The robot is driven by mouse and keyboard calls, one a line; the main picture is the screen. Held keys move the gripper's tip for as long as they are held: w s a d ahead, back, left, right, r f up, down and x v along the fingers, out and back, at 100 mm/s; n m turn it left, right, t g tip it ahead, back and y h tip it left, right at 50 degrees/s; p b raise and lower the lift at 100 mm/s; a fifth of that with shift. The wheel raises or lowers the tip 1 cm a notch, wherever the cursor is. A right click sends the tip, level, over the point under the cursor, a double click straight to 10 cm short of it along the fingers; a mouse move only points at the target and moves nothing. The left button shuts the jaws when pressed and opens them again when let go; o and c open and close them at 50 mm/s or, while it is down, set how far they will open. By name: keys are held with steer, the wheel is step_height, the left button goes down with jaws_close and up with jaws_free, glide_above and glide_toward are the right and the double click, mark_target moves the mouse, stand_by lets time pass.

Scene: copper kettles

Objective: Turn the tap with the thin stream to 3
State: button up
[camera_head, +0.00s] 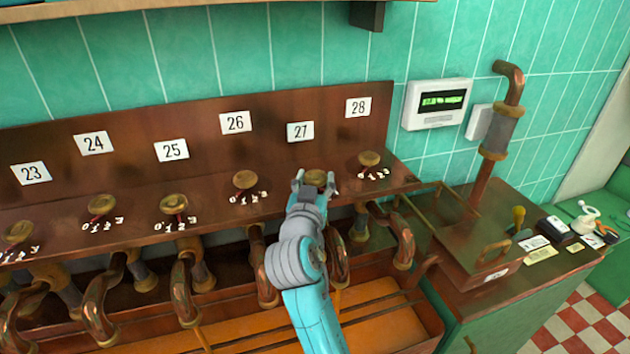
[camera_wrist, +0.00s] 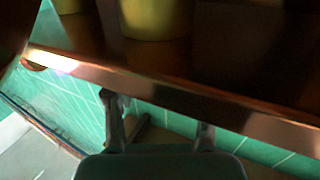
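A row of brass tap knobs sits on a copper ledge under plates 23 to 28. The knob under plate 27 (camera_head: 316,177) is partly hidden by my gripper (camera_head: 315,184). My gripper is open, its two fingers apart at this knob; I cannot tell if they touch it. In the wrist view the fingers (camera_wrist: 158,118) are spread with nothing between them, and a brass knob (camera_wrist: 155,18) shows beyond the copper edge (camera_wrist: 180,98). The scale digits at 27 are hidden. Curved copper spouts (camera_head: 403,245) hang below; I cannot tell which stream is thin.
The knob under plate 28 (camera_head: 369,160) is close on the right, and the knob under plate 26 (camera_head: 245,180) on the left. An orange slatted trough (camera_head: 385,325) lies below. A white display box (camera_head: 437,104) hangs on the tiled wall. A copper counter (camera_head: 530,275) with small items stands right.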

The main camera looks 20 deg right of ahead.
steer(key=shift+d+f+n+y, duration=0.1)
steer(key=shift+n+y, duration=0.3)
steer(key=shift+y, duration=0.1)
steer(key=shift+n+t+y, duration=0.4)
steer(key=shift+t+y, duration=0.1)
steer(key=shift+y, duration=0.1)
steer(key=o, duration=1.2)
steer(key=shift+c, duration=0.2)
steer(key=shift+s, duration=0.15)
steer(key=v, duration=1.1)
steer(key=shift+s, duration=0.35)
